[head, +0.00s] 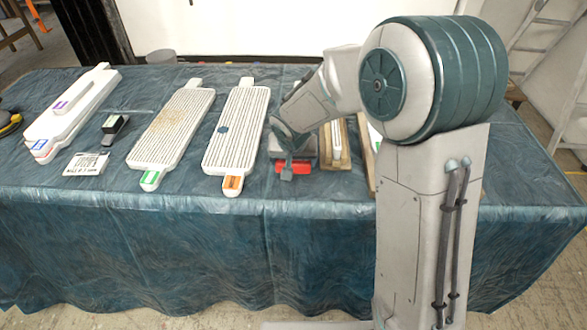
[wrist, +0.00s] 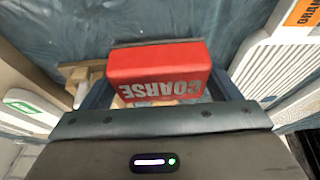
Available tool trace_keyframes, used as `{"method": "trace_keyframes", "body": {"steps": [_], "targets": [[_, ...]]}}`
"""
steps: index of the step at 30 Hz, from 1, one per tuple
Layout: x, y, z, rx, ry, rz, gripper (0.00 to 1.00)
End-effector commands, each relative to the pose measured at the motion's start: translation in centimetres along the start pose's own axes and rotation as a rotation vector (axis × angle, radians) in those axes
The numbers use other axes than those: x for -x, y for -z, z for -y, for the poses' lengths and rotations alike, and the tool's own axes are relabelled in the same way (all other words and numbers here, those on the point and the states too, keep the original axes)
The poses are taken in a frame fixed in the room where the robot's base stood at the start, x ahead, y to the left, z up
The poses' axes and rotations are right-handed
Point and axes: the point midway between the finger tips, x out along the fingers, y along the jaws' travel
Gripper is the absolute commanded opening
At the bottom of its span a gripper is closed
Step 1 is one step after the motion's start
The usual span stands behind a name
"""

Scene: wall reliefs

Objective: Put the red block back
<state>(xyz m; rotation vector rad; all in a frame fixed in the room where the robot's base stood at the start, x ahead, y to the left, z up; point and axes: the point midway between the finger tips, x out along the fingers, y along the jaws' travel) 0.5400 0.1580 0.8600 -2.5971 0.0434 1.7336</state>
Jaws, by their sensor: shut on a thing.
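The red block (wrist: 160,70) has the word COARSE on its face, upside down in the wrist view. It sits between the fingers of my gripper (wrist: 158,90), which is shut on it. In the head view the red block (head: 293,167) shows low beside my gripper (head: 287,170), near the front part of the table, partly covered by the gripper. A grey thing lies just behind it. I cannot tell whether the block touches the table.
The table (head: 330,205) has a dark teal cloth. Left of my gripper lie a white ribbed board with an orange label (head: 236,135) and one with a green label (head: 172,130). White stacked boards (head: 72,110), a small black thing (head: 114,128) and a white card (head: 87,164) lie further left. A wooden-framed piece (head: 335,145) lies right.

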Motion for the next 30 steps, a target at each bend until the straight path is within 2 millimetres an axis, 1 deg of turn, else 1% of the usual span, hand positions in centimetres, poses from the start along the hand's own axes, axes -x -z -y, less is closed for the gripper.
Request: {"method": "trace_keyframes", "body": {"steps": [3,5,9,12,15,21,26,27,28,30], "targets": [[-0.6,0.4,0.3,0.000,0.000,0.000,0.58],[-1.0,0.3,0.3,0.000,0.000,0.001,0.58],[-3.0,-0.6,0.3,0.003,0.000,0.003,0.58],[-4.1,-1.0,0.3,0.002,0.000,0.001,0.58],[-4.4,-1.1,0.3,-0.001,0.001,0.000,0.58],[-4.4,-1.1,0.3,-0.001,0.000,-0.001,0.58],[-4.8,-1.2,0.3,-0.001,0.000,-0.001,0.58],[-4.7,-1.2,0.3,-0.001,0.000,-0.001,0.92],[-4.6,-1.2,0.3,-0.001,0.000,-0.001,1.00],[-4.6,-1.2,0.3,-0.001,0.000,-0.001,1.00]]}}
